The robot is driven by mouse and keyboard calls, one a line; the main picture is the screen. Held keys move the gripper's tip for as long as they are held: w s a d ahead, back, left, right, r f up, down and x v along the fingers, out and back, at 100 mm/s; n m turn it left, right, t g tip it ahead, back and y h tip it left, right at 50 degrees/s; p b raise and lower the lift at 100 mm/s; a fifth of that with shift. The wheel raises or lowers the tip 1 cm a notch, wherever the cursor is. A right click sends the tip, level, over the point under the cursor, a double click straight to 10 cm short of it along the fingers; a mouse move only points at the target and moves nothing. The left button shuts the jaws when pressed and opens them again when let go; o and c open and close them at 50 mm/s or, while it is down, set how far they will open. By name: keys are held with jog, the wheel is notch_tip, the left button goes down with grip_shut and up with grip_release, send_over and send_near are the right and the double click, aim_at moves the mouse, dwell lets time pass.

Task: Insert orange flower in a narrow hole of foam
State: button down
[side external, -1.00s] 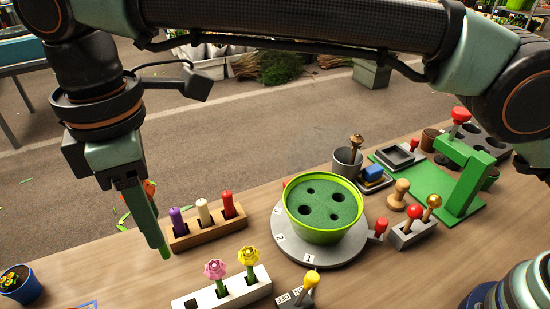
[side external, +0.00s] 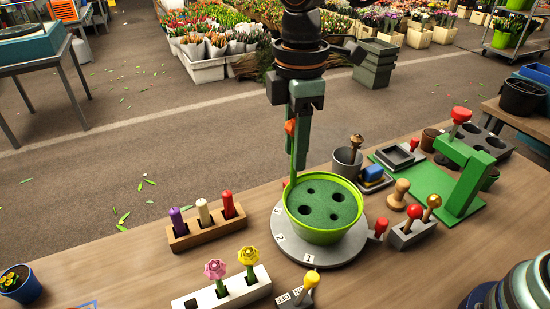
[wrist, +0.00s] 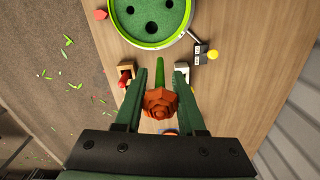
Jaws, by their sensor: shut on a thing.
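An orange flower shows in the side external view (side external: 290,127) and, from above, in the wrist view (wrist: 160,103). My gripper (side external: 299,170) is shut on it, with its green stem (wrist: 160,70) pointing down. The gripper hangs at the back left of the round green foam (side external: 323,203) in a bright green pot (side external: 318,236). The stem's lower end appears near the pot's back-left rim; contact cannot be told. The foam has several dark holes of differing width, all empty, including a narrow one at its back (side external: 310,190).
The pot stands on a grey numbered turntable (side external: 312,257). A white block (side external: 232,291) holds pink and yellow flowers in front left. A wooden rack (side external: 208,234) with coloured pegs stands left. A grey cup (side external: 347,163) and a green press (side external: 462,175) stand right.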

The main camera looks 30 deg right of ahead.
jog(key=s+d+f, duration=0.2)
jog(key=d+f, duration=0.1)
jog(key=d, duration=0.5)
jog(key=shift+s+d+m, duration=0.15)
jog(key=shift+s+m, duration=0.25)
jog(key=shift+f, duration=2.85)
jog(key=shift+f, duration=2.3)
jog(key=shift+c, duration=2.1)
grip_release()
notch_tip(320, 180, up, 12)
